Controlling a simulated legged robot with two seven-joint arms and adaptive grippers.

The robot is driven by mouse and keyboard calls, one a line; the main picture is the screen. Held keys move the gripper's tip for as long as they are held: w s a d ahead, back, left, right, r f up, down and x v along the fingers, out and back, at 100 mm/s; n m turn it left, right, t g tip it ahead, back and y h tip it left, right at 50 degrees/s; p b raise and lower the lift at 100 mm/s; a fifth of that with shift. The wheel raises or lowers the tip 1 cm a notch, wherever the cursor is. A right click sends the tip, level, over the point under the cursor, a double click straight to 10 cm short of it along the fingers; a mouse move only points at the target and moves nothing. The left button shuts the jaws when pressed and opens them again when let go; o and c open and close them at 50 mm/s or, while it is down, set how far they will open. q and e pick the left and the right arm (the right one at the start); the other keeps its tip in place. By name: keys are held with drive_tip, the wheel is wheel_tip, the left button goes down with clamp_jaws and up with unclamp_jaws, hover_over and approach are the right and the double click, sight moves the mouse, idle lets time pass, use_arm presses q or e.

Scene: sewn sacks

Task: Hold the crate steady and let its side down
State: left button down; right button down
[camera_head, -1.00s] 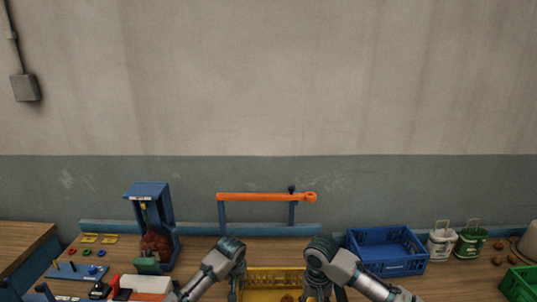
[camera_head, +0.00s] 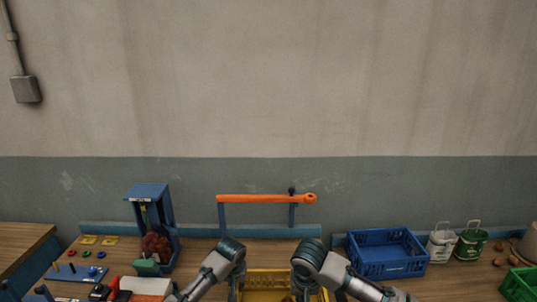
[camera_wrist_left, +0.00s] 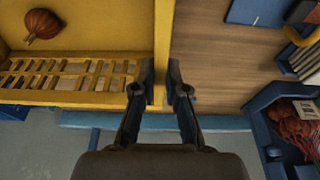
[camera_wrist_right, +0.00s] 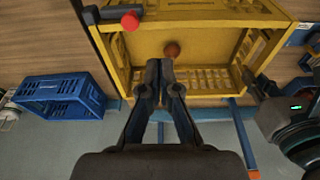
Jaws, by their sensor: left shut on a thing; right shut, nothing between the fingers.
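The yellow crate (camera_head: 272,273) stands on the bench low in the head view, between my arms. My left gripper (camera_wrist_left: 160,88) is shut on the crate's wall, one finger on each side of the rim. In the right wrist view the crate (camera_wrist_right: 215,40) shows its slatted wall and floor. My right gripper (camera_wrist_right: 164,75) is shut and empty, its tips in front of the slatted wall; I cannot tell whether they touch it. A red knob (camera_wrist_right: 130,20) on a dark bar sits at the crate's left side there. One onion (camera_wrist_right: 171,50) lies inside the crate.
An orange bar on blue posts (camera_head: 265,198) rises behind. A blue stand with a red net sack (camera_head: 156,243) and small parts crowd the left.

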drive_tip(key=shift+w+a+f, duration=0.1)
drive_tip(key=shift+a+f, duration=0.15)
drive_tip(key=shift+a, duration=0.05)
drive_tip(key=x, duration=0.9)
drive_tip(key=shift+w+f, duration=0.25)
drive_tip(key=shift+f, duration=0.05)
drive_tip(key=shift+s, duration=0.1)
drive_tip(key=shift+s, duration=1.7)
drive_tip(key=shift+s+f, duration=0.2)
drive_tip(key=shift+s, duration=0.35)
drive_tip(key=shift+s+f, duration=0.2)
drive_tip(key=shift+s, duration=0.35)
